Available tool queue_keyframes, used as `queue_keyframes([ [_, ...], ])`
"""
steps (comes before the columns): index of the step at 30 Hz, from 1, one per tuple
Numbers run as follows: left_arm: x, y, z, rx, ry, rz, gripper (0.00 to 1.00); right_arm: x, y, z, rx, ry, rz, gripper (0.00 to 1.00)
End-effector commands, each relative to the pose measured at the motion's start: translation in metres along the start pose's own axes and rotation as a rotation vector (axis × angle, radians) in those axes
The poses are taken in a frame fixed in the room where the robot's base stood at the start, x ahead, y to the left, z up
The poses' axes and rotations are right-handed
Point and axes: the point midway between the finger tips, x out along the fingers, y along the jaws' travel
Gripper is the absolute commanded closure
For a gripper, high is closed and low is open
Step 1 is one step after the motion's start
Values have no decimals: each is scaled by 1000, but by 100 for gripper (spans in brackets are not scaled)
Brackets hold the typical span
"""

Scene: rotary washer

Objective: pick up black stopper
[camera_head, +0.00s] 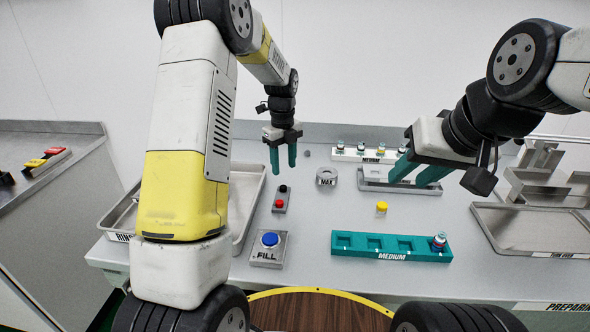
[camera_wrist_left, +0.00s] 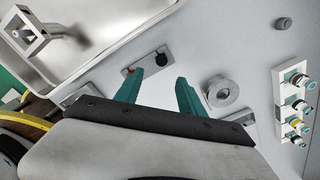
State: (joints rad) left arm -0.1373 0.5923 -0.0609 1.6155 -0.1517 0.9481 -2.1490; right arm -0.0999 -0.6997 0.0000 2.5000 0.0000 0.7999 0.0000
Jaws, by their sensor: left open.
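The black stopper (camera_head: 283,188) is a small round black piece at the far end of a narrow grey holder (camera_head: 276,208), beyond a red piece (camera_head: 279,204). In the left wrist view the stopper (camera_wrist_left: 161,59) lies just past the fingertips. My left gripper (camera_head: 283,166) points down with teal fingers apart and nothing between them. It is above and slightly beyond the stopper in the head view. My right gripper (camera_head: 411,178) hangs over the grey tray at the right, its fingers apart and empty.
A metal basin (camera_head: 246,190) is left of the holder. A blue FILL button (camera_head: 270,239) is nearer. A round grey MAX piece (camera_head: 326,177) stands to the right. A teal MEDIUM rack (camera_head: 390,245) holds one vial (camera_head: 438,242); a yellow cap (camera_head: 382,208) lies behind it.

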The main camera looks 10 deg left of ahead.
Motion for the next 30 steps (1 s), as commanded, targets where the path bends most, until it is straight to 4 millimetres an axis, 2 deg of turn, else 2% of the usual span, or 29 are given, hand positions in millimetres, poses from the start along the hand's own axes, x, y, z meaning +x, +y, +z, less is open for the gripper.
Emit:
queue_keyframes([
  [11, 41, 0, 3, 30, 3, 8, 53, 0, 0, 0, 0, 0, 0, 64],
  [18, 75, 1, 7, 30, 3, 8, 53, 0, 0, 0, 0, 0, 0, 64],
  [21, 82, 1, 7, 29, 3, 7, 53, 0, 0, 0, 0, 0, 0, 64],
  [28, 83, 1, 7, 28, 2, 6, 53, 0, 0, 0, 0, 0, 0, 64],
  [30, 83, 1, 7, 28, 2, 6, 65, 0, 0, 0, 0, 0, 0, 64],
])
